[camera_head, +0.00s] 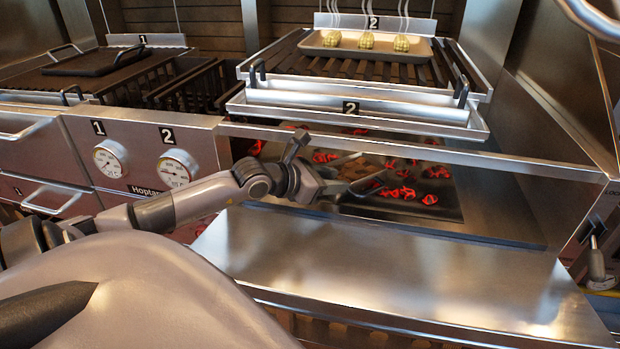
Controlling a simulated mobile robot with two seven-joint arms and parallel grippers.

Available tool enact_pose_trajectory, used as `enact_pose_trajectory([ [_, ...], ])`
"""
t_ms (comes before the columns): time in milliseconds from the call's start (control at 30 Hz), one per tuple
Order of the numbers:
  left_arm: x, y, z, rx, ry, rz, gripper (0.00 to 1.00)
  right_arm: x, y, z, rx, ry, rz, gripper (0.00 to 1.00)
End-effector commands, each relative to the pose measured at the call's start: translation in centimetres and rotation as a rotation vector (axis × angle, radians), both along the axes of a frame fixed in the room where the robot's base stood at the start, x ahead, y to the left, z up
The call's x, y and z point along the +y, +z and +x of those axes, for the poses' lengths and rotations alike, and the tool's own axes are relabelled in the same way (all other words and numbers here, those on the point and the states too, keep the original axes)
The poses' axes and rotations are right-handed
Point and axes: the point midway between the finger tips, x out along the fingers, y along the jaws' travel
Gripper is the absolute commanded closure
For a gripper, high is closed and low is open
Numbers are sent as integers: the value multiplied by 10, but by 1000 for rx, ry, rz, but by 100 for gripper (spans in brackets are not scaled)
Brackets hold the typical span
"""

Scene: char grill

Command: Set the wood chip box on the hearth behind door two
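The open hearth under grill 2 holds glowing red coals (405,193) on a dark bed (440,210). A small brown patch (354,169) with grey edges sits among the coals; it looks like the wood chip box with chips, but it is small and partly hidden. My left gripper (350,178) reaches in from the left over the hearth's front edge, right at this brown patch. I cannot tell whether its fingers are apart or closed on the box. A flat steel panel (400,265), apparently door two lowered, lies in front of the opening. My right gripper is not in view.
Above the hearth, a steel drip tray (300,108) marked 2 and a grate carry a pan (420,48) with three steaming pale-yellow items. Gauges 1 (110,158) and 2 (177,167) are on the left front. A steel wall (555,120) bounds the right. The lowered panel is bare.

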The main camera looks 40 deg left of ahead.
Motion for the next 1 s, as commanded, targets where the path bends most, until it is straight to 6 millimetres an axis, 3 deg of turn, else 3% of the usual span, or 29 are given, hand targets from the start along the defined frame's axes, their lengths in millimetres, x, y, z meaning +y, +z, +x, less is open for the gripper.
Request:
enact_pose_trajectory([
  [500,10,18,-46,3,0,-3,66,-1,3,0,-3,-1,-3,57],
  [1000,12,24,-56,-1,0,0,66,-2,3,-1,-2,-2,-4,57],
])
